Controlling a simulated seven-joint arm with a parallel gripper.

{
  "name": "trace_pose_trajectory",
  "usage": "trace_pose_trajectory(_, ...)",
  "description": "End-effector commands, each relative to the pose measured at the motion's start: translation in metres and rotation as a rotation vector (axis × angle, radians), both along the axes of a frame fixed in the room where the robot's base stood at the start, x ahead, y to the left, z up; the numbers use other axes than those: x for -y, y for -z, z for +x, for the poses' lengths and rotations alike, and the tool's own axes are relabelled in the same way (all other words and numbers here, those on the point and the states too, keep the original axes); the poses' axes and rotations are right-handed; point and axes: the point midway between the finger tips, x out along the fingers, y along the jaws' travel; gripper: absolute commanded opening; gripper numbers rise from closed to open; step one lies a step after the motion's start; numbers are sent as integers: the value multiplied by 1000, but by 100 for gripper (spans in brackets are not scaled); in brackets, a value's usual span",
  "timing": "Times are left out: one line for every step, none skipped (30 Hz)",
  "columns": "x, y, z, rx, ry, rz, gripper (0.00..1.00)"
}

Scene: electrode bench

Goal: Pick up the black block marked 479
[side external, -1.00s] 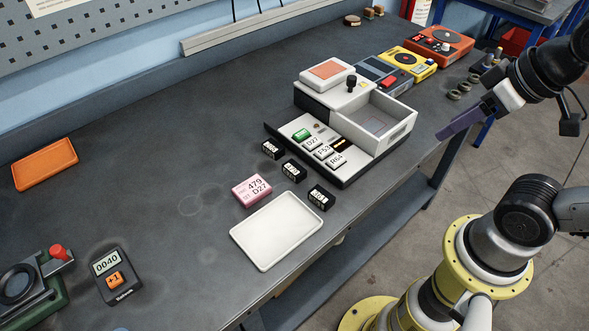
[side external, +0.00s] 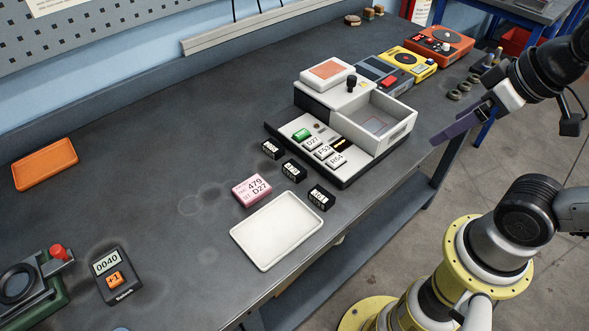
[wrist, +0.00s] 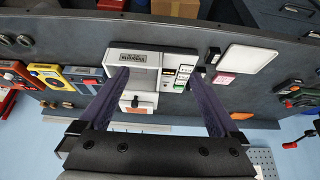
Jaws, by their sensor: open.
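Three black blocks with white labels stand in a slanting row in the side view: a far block (side external: 271,149), a middle block (side external: 293,171) and a near block (side external: 321,198). Their label numbers are too small to read surely, so I cannot tell which is 479. A pink card (side external: 252,190) printed 479 and D27 lies left of the row. My gripper (wrist: 160,75) is open and empty, its purple fingers spread wide in the wrist view. In the side view it hangs at the right, beyond the table edge, apart from the blocks. A finger partly hides the block area in the wrist view.
An empty white tray (side external: 277,232) lies in front of the blocks. A white device (side external: 345,120) with an open bin and labelled keys stands close behind them. A counter (side external: 117,275) reading 0040 and an orange tray (side external: 45,165) are left. The table's middle left is clear.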

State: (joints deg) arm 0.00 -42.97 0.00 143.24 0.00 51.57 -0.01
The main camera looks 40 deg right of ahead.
Motion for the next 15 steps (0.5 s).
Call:
trace_pose_trajectory(0,0,0,0,-5,-3,98)
trace_pose_trajectory(0,0,0,0,-14,-8,98)
trace_pose_trajectory(0,0,0,-2,-31,-17,98)
trace_pose_trajectory(0,0,-1,-5,-50,-27,98)
trace_pose_trajectory(0,1,-2,-9,-73,-39,98)
trace_pose_trajectory(0,-1,-2,-10,-112,-59,98)
trace_pose_trajectory(0,-5,-1,-6,-144,-76,98)
trace_pose_trajectory(0,-10,1,-1,-180,-96,98)
trace_pose_trajectory(0,-18,5,5,-232,-124,98)
trace_pose_trajectory(0,-23,8,3,-273,-146,98)
trace_pose_trajectory(-1,-28,13,-1,-318,-168,98)
trace_pose_trajectory(-2,-35,20,-8,-380,-197,98)
trace_pose_trajectory(-3,-40,26,-16,-430,-216,98)
trace_pose_trajectory(-5,-45,33,-24,-481,-238,98)
trace_pose_trajectory(-7,-52,44,-37,-554,-266,98)
